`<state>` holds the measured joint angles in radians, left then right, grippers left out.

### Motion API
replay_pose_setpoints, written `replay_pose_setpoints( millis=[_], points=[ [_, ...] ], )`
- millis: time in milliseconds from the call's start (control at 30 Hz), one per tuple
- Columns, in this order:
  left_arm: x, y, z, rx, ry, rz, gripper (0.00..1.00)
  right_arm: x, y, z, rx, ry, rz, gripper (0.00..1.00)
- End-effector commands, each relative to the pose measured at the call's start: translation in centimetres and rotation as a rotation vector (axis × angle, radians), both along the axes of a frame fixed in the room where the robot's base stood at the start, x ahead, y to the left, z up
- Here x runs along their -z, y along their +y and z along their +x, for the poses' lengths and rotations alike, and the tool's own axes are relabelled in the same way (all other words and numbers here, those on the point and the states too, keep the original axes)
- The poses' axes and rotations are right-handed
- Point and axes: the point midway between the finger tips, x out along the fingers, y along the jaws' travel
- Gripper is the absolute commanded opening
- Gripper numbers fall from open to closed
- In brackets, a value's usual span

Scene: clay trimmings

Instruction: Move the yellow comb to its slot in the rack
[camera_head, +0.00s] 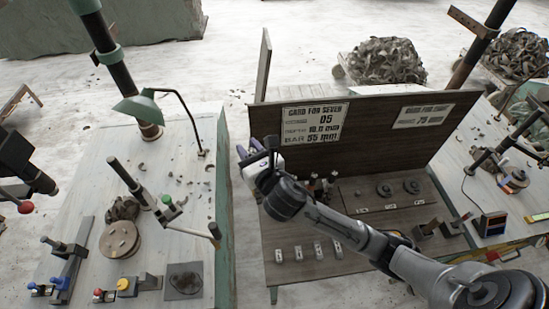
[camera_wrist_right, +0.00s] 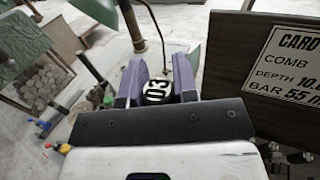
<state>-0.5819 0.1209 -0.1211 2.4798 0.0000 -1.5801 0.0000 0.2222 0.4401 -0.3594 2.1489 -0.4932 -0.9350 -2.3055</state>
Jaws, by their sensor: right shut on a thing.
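My right gripper (camera_head: 249,148) is above the left end of the dark wooden bench, its lavender fingers pointing to the back left. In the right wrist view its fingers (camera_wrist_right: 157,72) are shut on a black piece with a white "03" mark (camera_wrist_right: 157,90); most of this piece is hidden. I cannot tell whether it belongs to the yellow comb, as no yellow shows on it. A row of small pale numbered blocks (camera_head: 318,249) is on the bench front; I cannot tell if this is the rack.
A sign board (camera_head: 365,140) stands along the back of the dark bench (camera_head: 355,262), close to my right gripper. Round dark discs (camera_head: 384,188) lie in the bench's middle. A pale table (camera_head: 190,230) with a green lamp (camera_head: 139,108) and tools stands left, beyond a gap.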

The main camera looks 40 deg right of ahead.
Motion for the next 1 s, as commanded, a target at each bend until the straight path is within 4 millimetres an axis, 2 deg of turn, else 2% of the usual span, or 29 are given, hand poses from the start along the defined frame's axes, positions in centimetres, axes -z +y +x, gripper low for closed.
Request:
replay_pose_setpoints(
  millis=[200,400,500,700,800,1000],
  points=[
    [0.1,0.2,0.1,0.0,-0.003,0.005,0.43,4.7,-5.1,3.8,0.107,0.011,0.004,0.0],
    [0.1,0.2,0.1,0.002,-0.004,0.007,0.43,10.6,-9.0,5.7,0.16,0.017,0.008,0.0],
    [0.2,0.2,0.1,0.001,-0.004,0.006,0.43,13.5,-10.2,6.0,0.169,0.02,0.01,0.0],
    [0.2,0.1,0.1,-0.001,-0.003,0.002,0.43,17.8,-11.5,6.1,0.171,0.018,0.011,0.0],
    [0.2,0.0,0.1,-0.003,-0.004,-0.002,0.43,18.8,-11.8,6.1,0.17,0.015,0.011,0.0],
    [0.2,-0.2,0.1,-0.006,-0.003,-0.007,0.43,19.7,-12.0,6.0,0.167,0.015,0.009,0.0]
  ],
)
